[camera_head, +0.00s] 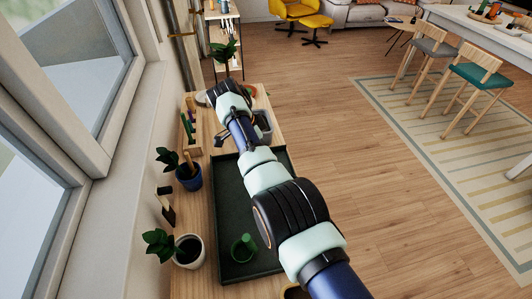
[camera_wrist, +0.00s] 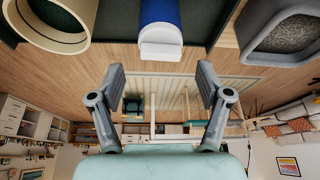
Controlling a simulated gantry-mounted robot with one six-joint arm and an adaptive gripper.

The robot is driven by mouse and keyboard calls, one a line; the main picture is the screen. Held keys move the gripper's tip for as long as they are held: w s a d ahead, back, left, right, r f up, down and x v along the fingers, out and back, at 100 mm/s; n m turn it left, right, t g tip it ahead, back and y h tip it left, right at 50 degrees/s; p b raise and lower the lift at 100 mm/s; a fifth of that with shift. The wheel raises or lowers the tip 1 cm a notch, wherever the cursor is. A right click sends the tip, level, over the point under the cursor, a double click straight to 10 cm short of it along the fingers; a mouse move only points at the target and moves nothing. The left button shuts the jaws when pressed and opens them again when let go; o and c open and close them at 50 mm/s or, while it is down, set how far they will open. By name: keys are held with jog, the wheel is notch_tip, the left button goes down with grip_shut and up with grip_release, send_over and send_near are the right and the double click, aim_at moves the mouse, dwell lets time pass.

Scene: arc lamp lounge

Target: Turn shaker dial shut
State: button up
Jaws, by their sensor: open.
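In the wrist view, which is upside down, an upright blue cylinder with a white end (camera_wrist: 160,30) stands at the top middle. It looks like the shaker with its dial cap; I see no markings on it. My gripper (camera_wrist: 160,88) is open, its two grey fingers spread wide with nothing between them. The blue cylinder appears beyond the fingertips, in line with the gap and apart from both fingers. In the head view my arm crosses the dark green tray (camera_head: 228,200) and hides the shaker. The gripper there is mostly hidden behind the wrist.
A grey container (camera_head: 262,125) of gravelly fill stands beside the tray; it also shows in the wrist view (camera_wrist: 285,45). A tan-rimmed round vessel (camera_wrist: 75,42) stands opposite. A green object (camera_head: 243,248) sits on the tray. Potted plants (camera_head: 188,177) line the window side.

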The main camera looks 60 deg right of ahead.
jog(key=v, duration=0.8)
jog(key=shift+r, duration=0.25)
jog(key=shift+w, duration=0.1)
